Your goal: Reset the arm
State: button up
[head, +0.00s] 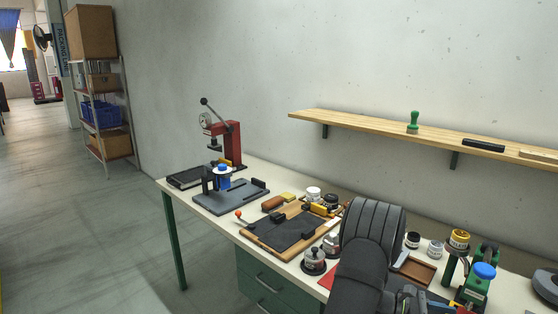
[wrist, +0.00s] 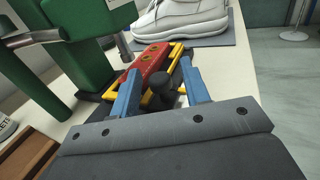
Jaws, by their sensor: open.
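My gripper (wrist: 161,68) shows in the wrist view with two blue fingers spread apart. A red and yellow tool (wrist: 151,60) with a dark knob lies between and beyond the fingers; I cannot tell whether they touch it. In the head view my dark arm fills the lower middle, and my gripper's tips cannot be made out there.
In the wrist view a white shoe (wrist: 182,17) is on a grey mat beyond, and a green stand (wrist: 84,62) is close on the left. In the head view the bench holds a red press (head: 228,147), a dark-matted wooden tray (head: 262,243) and a blue-capped green item (head: 474,291).

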jog(key=v, duration=1.5)
jog(key=shift+a, duration=0.2)
jog(key=x, duration=1.7)
jog(key=shift+d, duration=0.15)
jog(key=w+a, duration=0.3)
jog(key=shift+a, duration=0.1)
jog(key=v, duration=1.6)
jog(key=shift+w+a, duration=0.1)
jog(key=shift+a, duration=0.25)
notch_tip(320, 180, up, 17)
jog(key=s+d+n+t+y, duration=0.1)
jog(key=t+y, duration=0.2)
jog(key=y, duration=0.4)
jog(key=shift+d, duration=0.25)
jog(key=shift+c, duration=0.2)
